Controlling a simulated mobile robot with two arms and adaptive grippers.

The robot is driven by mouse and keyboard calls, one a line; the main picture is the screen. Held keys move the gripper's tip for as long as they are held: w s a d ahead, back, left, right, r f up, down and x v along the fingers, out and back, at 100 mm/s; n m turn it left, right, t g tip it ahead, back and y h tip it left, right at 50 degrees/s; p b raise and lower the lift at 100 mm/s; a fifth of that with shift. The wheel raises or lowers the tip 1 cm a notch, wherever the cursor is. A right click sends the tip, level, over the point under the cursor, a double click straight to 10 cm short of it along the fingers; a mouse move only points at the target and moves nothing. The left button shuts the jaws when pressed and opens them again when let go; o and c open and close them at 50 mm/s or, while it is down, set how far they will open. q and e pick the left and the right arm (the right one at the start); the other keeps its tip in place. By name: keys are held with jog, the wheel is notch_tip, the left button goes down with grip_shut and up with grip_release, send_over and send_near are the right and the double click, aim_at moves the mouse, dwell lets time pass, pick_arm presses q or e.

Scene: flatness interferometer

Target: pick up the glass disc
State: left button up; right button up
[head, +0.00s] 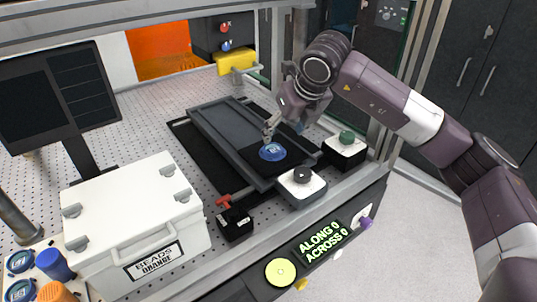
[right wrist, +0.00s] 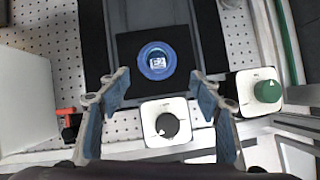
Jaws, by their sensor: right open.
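The glass disc (head: 272,151) is round and blue with a pale label in its middle. It lies flat on a black pad (head: 252,160) at the near end of a grey stage. In the right wrist view the disc (right wrist: 157,61) sits ahead of the fingers, near the middle. My right gripper (head: 270,130) is just above and behind the disc in the head view. Its blue-padded fingers (right wrist: 162,90) are spread wide with nothing between them. I cannot tell the exact height of the fingertips over the disc. My left gripper is in neither view.
A black knob box (head: 302,178) and a green knob box (head: 346,148) stand near the stage. A red-handled black block (head: 235,222) is at the near edge. A white case (head: 135,215) and other blue discs (head: 20,262) are at left.

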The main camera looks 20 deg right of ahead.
aim_at(272, 147)
jog(key=shift+w+f, duration=0.4)
jog(key=shift+f, duration=0.2)
jog(key=shift+w+a+f, duration=0.1)
jog(key=shift+w+f, duration=0.1)
jog(key=shift+w, duration=0.1)
jog(key=shift+w+a+f, duration=0.1)
jog(key=shift+w+f, duration=0.1)
jog(key=shift+f, duration=0.1)
jog(key=shift+w+f+p, duration=0.15)
jog(key=shift+f+p, duration=0.4)
jog(key=p+x, duration=0.1)
jog(key=x, duration=0.1)
jog(key=p+x, duration=0.1)
jog(key=x, duration=0.2)
jog(key=shift+w+a, duration=0.1)
jog(key=shift+a, duration=0.15)
jog(key=c, duration=1.2)
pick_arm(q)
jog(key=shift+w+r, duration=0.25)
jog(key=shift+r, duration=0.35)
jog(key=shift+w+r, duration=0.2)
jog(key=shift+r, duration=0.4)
pick_arm(e)
jog(key=shift+c, duration=0.3)
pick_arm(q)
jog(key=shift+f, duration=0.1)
pick_arm(e)
jog(key=shift+r, duration=0.15)
